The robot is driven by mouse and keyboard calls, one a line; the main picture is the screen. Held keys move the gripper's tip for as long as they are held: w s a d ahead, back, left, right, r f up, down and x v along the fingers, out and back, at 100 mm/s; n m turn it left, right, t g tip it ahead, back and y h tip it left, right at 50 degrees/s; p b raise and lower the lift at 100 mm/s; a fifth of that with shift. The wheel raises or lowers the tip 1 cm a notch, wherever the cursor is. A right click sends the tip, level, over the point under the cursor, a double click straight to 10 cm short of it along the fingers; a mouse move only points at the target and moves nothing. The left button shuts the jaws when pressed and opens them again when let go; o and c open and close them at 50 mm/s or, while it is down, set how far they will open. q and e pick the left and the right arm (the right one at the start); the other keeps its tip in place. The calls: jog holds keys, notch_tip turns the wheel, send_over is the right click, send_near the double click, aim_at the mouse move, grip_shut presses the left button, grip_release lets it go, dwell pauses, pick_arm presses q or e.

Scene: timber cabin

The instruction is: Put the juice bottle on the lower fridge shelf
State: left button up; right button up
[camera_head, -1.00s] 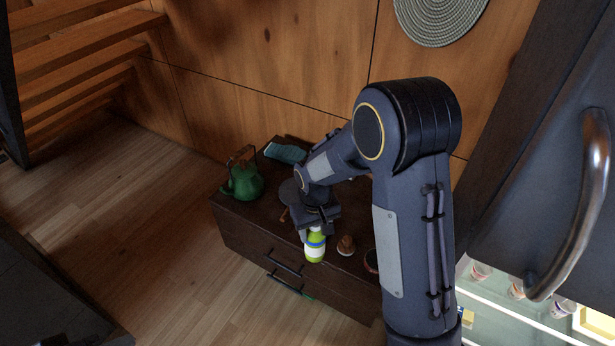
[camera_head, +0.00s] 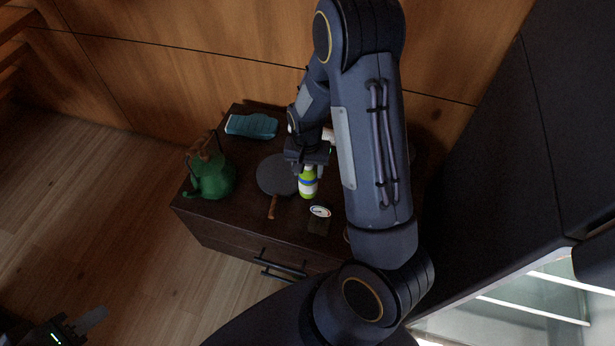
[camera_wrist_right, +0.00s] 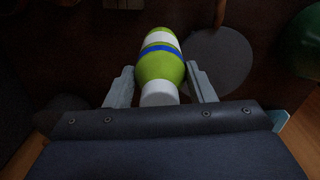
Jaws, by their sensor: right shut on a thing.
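The juice bottle (camera_head: 308,184) is green with a blue and white band and a white cap; it also shows in the right wrist view (camera_wrist_right: 160,68). My right gripper (camera_head: 307,168) is shut on it near the cap end, with one finger on each side in the wrist view (camera_wrist_right: 160,88). The bottle is over the dark cabinet; whether its base touches the top I cannot tell. The fridge (camera_head: 530,295) is at the lower right, with pale glass shelf edges partly in view. My left gripper (camera_head: 85,322) is at the lower left, away from everything; its opening is unclear.
On the dark cabinet (camera_head: 225,232) are a green kettle (camera_head: 212,178), a dark round paddle (camera_head: 276,174), a teal object (camera_head: 251,125) and a small round dial (camera_head: 320,211). The dark fridge side (camera_head: 500,160) stands to the right. The wooden floor at left is clear.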

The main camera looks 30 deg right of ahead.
jog(key=shift+f, duration=1.9)
jog(key=shift+f+b, duration=0.2)
jog(key=shift+b, duration=0.2)
jog(key=o, duration=1.5)
jog(key=shift+r, duration=0.15)
